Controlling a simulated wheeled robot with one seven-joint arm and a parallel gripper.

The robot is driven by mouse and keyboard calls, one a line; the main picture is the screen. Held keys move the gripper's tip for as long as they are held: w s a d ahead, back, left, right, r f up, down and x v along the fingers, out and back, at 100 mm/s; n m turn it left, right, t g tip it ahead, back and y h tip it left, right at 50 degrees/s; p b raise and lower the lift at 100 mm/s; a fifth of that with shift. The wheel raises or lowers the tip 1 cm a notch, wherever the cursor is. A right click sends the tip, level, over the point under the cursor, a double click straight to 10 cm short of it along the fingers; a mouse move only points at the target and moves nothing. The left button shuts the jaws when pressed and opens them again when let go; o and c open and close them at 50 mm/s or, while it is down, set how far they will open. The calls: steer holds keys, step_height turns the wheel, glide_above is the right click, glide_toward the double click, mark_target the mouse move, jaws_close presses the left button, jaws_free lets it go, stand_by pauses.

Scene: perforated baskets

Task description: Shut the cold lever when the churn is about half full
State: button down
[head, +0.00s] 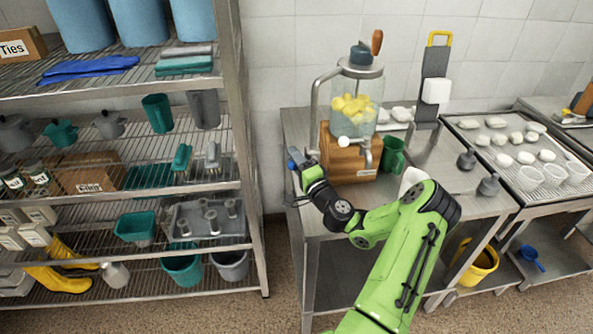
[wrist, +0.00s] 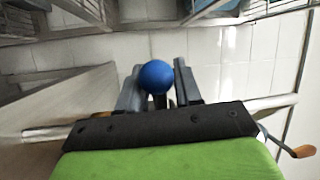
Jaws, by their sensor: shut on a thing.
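The churn (head: 357,88) is a clear glass jar on a wooden stand (head: 350,160), with a dark lid and a wooden-handled crank. Yellow lumps (head: 352,107) lie inside; I cannot clearly make out the water level. A curved metal pipe (head: 315,100) rises at the churn's left and bends towards its top. A blue knob (head: 291,164), apparently the cold lever's end, is at the bench's left edge. My gripper (head: 298,161) is shut on this blue knob, which also shows as a ball between the fingers in the wrist view (wrist: 156,77).
A white knob (head: 344,141) shows in front of the wooden stand, and a green mug (head: 392,154) stands to its right. A wire shelf rack (head: 245,150) is close on the left. Trays of pale lumps (head: 510,150) are at the right.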

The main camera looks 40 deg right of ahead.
steer(key=shift+r+m, duration=0.2)
steer(key=shift+m, duration=0.5)
steer(key=c, duration=0.9)
jaws_free()
steer(key=shift+o, duration=0.2)
steer(key=b+v, duration=0.2)
steer(key=v, duration=1.3)
steer(key=shift+s+f, duration=0.3)
steer(key=shift+a, duration=0.15)
